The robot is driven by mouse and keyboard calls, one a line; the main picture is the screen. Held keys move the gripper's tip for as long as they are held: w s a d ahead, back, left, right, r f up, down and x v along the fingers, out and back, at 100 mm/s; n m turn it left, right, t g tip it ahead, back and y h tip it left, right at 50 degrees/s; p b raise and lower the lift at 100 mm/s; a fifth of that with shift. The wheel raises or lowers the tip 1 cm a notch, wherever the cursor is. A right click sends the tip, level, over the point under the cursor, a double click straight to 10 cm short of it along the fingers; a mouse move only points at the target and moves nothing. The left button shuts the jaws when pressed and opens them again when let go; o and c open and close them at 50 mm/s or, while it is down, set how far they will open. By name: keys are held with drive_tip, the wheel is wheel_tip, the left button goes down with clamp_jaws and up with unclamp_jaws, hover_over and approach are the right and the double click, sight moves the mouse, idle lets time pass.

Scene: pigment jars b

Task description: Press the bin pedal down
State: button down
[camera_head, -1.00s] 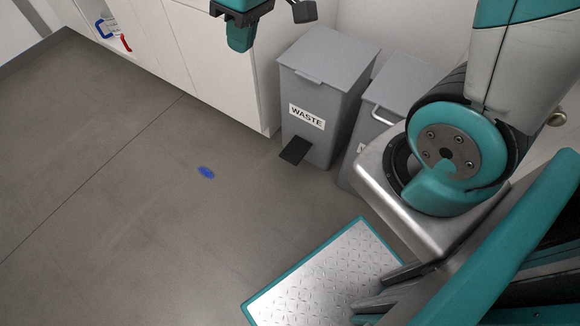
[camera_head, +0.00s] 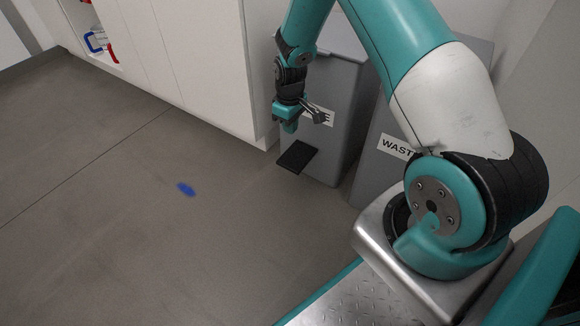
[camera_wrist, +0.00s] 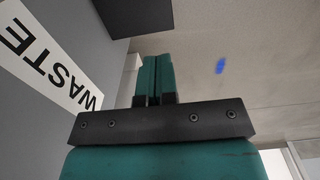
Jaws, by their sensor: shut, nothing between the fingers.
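The black pedal (camera_head: 297,157) sticks out at the foot of the left grey waste bin (camera_head: 337,152), just above the floor. My gripper (camera_head: 290,128) hangs in front of that bin, pointing down, above the pedal and apart from it. In the wrist view the teal fingers (camera_wrist: 154,62) are together with nothing between them. The pedal (camera_wrist: 133,16) shows there at the top, beyond the fingertips and slightly left. The bin's front (camera_wrist: 50,50) with its WASTE label fills the left side. My arm hides much of the bin's lid and part of its label in the head view.
A second grey bin (camera_head: 376,172) with a WASTE label stands close on the right, partly behind my arm. White cabinets (camera_head: 190,60) are on the left, with an end close to the bin. A blue mark (camera_head: 186,189) lies on the open floor (camera_head: 120,240).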

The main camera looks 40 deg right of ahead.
sight(290, 163)
wheel_tip(290, 163, down, 14)
drive_tip(key=b, duration=0.8)
drive_tip(key=shift+b, duration=0.4)
drive_tip(key=shift+a, duration=0.1)
